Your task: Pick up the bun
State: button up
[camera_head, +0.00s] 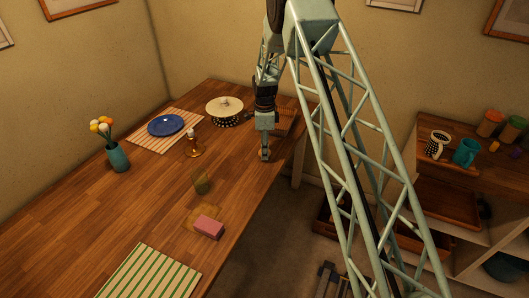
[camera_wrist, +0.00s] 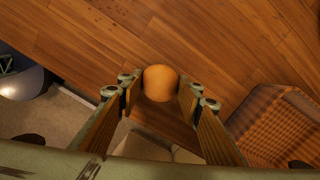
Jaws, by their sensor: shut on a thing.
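The bun (camera_wrist: 160,81) is round and golden brown, and shows between the fingers of my gripper (camera_wrist: 160,92) in the wrist view. The fingers are shut on it, one at its left and one at its right. In the head view my gripper (camera_head: 265,154) points down at the right edge of the wooden table (camera_head: 130,205). The bun is too small and covered there to make out clearly. I cannot tell whether it still touches the table.
A woven basket (camera_head: 284,122) stands close behind my gripper; it also shows in the wrist view (camera_wrist: 268,128). Shelves (camera_head: 450,205) stand right.

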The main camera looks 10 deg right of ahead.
jog(key=shift+r, duration=1.4)
jog(key=s+a, duration=0.1)
jog(key=s, duration=0.4)
jog(key=s+a+r, duration=0.1)
jog(key=s+a, duration=0.1)
jog(key=s, duration=0.3)
jog(key=s+a, duration=0.1)
jog(key=s, duration=0.4)
jog(key=shift+s+a+r+p, duration=0.2)
jog(key=shift+a+r+p, duration=0.05)
jog(key=shift+p, duration=0.05)
jog(key=shift+w+d, duration=0.1)
jog(key=shift+w, duration=0.05)
